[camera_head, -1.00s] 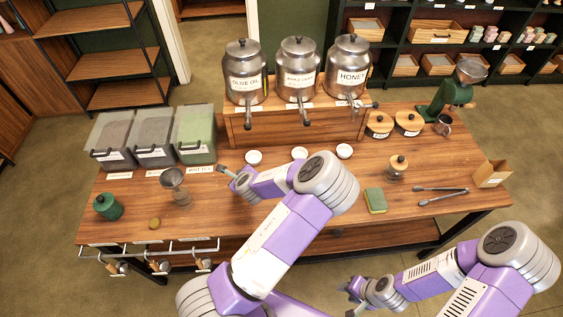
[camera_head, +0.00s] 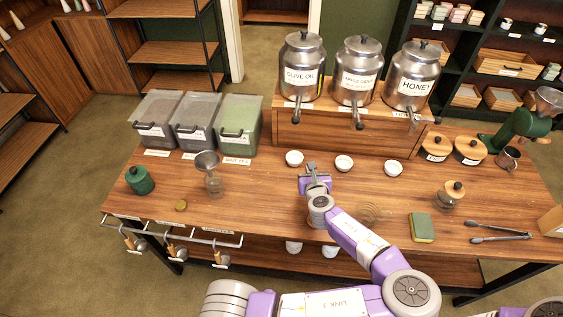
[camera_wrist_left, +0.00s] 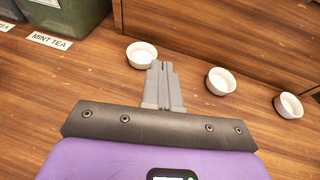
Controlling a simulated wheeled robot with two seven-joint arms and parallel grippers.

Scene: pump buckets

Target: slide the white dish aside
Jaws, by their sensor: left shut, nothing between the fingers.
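Three small white dishes stand in a row before the wooden riser: a left one (camera_head: 294,158), a middle one (camera_head: 344,163) and a right one (camera_head: 392,168). The wrist view shows the left (camera_wrist_left: 141,56), middle (camera_wrist_left: 220,81) and right (camera_wrist_left: 288,105) dishes too, all upright. My left gripper (camera_head: 311,170) is shut and empty, low over the table between the left and middle dishes. In the wrist view its closed fingertips (camera_wrist_left: 161,68) overlap the left dish's right edge; I cannot tell whether they touch. My right gripper is out of view.
The riser (camera_head: 335,133) carries three metal dispensers whose taps hang above the dishes. Lidded bins (camera_head: 196,122) stand at the left. A glass vessel with a funnel (camera_head: 211,175), a sponge (camera_head: 422,228) and tongs (camera_head: 500,235) lie around.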

